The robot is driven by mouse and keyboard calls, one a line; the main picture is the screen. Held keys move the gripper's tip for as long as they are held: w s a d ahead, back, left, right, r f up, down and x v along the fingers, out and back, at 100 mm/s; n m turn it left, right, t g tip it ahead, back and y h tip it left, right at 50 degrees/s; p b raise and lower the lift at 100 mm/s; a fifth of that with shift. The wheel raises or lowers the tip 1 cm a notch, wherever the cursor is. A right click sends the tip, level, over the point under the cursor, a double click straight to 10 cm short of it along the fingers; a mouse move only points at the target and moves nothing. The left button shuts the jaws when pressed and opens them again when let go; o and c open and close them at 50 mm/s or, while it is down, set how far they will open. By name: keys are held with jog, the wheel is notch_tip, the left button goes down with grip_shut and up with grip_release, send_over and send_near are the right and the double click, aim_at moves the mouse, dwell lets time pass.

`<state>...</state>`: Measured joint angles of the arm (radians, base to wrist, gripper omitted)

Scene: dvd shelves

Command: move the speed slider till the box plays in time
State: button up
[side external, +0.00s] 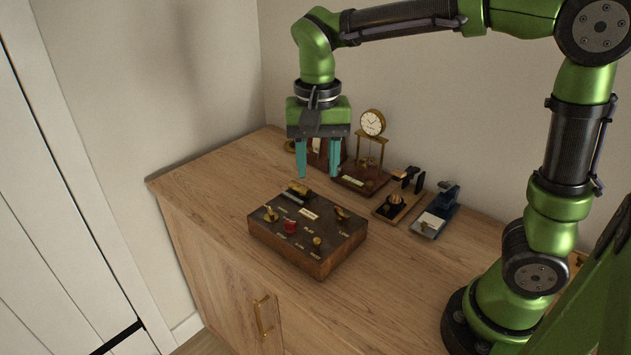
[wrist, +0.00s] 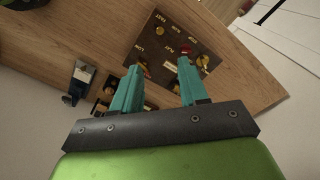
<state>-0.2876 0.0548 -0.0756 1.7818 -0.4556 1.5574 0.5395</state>
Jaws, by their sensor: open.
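The dark wooden box (side external: 330,268) stands on the cabinet top, with brass fittings, a red button (side external: 290,227) and small labels on its upper face. A brass piece (side external: 298,188) sits at its back edge, and a brass lever (side external: 341,212) is at its right. Which fitting is the speed slider I cannot tell for sure. My gripper (side external: 320,175) is open and empty, pointing down above and behind the box, apart from it. In the wrist view, the box (wrist: 163,45) lies beyond my fingertips (wrist: 160,65), which cover part of its near edge.
Behind the box are a clock (side external: 373,123) on a brass stand, a small device on a wooden base (side external: 397,204) and a blue desk tool (side external: 440,207). The wooden top (side external: 215,180) is clear left of the box. A wall stands behind.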

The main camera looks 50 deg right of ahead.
aim_at(317, 239)
notch_tip(317, 239, down, 16)
jog(key=shift+f, duration=0.15)
dwell(0.3)
grip_shut()
